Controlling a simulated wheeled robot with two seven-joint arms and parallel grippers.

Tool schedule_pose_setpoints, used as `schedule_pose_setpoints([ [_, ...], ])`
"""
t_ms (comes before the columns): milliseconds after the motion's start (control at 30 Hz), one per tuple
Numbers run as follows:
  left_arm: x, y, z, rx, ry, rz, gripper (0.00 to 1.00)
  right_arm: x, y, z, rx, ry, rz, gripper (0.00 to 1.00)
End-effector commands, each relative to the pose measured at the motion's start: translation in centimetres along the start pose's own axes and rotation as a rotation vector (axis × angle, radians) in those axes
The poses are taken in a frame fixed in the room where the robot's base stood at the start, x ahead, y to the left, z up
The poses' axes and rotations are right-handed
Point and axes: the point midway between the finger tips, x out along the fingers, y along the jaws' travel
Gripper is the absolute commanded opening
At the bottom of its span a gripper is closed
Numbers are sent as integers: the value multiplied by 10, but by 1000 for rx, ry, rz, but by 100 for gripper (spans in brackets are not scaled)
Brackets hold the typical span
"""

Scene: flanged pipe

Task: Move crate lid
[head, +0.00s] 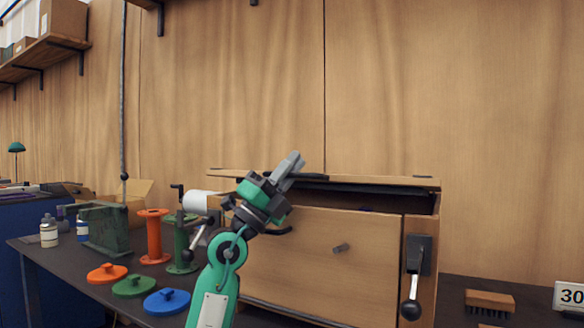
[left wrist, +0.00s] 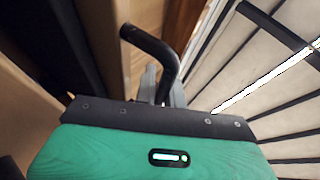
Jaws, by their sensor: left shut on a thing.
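A large wooden crate (head: 320,260) stands on the dark bench. Its wooden lid (head: 385,180) shows nearly edge-on at the top, with a dark gap between it and the crate's front wall. The fingers' exact contact is partly hidden by the gripper body. My right gripper is not in view.
A lever (head: 411,290) sticks out at the crate's right front. Left on the bench (head: 70,268) are orange (head: 107,273), green (head: 133,286) and blue (head: 167,301) discs and an orange flanged spool (head: 154,237). A brush (head: 490,301) lies at right.

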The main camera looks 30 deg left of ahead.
Motion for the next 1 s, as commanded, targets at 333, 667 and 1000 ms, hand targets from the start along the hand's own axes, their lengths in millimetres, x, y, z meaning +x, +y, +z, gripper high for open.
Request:
schedule_pose_setpoints([
  [333, 0, -2, 0, 1, 1, -4, 33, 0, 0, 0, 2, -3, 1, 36],
  [667, -14, 0, 0, 1, -1, -1, 33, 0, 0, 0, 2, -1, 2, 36],
  [1000, -72, 1, -1, 1, 0, 1, 33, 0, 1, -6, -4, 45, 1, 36],
])
